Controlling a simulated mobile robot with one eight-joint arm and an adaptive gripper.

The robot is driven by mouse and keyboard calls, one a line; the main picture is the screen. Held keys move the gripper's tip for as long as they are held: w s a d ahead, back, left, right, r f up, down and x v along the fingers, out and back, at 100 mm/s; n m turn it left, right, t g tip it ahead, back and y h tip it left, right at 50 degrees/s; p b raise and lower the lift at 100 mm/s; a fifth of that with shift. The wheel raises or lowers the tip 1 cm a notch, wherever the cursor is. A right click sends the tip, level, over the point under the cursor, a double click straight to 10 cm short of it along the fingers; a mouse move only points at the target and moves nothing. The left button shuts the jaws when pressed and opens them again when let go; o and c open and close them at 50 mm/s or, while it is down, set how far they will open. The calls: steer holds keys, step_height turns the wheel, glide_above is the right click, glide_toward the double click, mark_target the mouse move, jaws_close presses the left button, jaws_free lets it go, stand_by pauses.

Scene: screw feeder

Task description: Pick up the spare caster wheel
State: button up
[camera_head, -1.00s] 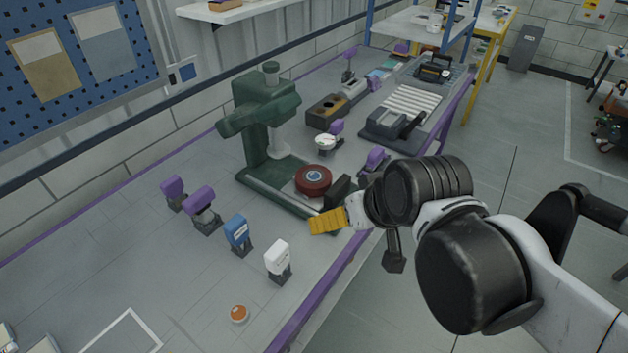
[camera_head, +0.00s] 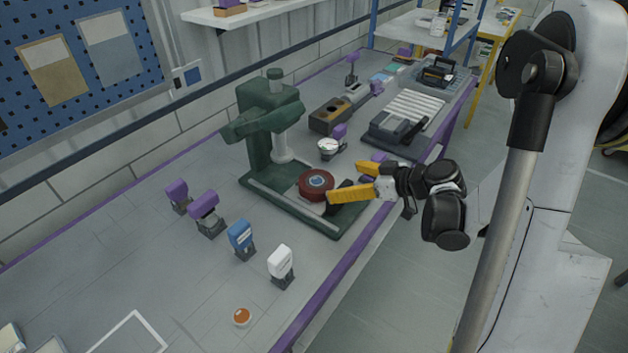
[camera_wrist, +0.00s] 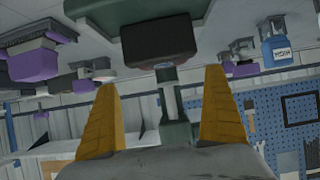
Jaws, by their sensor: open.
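Contact cannot be told.
Blue (camera_head: 240,236) and white (camera_head: 281,263) labelled items stand in front, with purple-topped ones (camera_head: 206,210) to the left. An orange button (camera_head: 242,317) is near the front edge.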

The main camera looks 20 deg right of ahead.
mark_target(317, 181)
steer(key=b+x, duration=0.3)
steer(key=x, duration=0.7)
steer(key=shift+s+a, duration=0.1)
steer(key=shift+a, duration=0.2)
steer(key=shift+r, duration=0.1)
steer(key=shift+c, duration=0.7)
steer(key=c, duration=1.3)
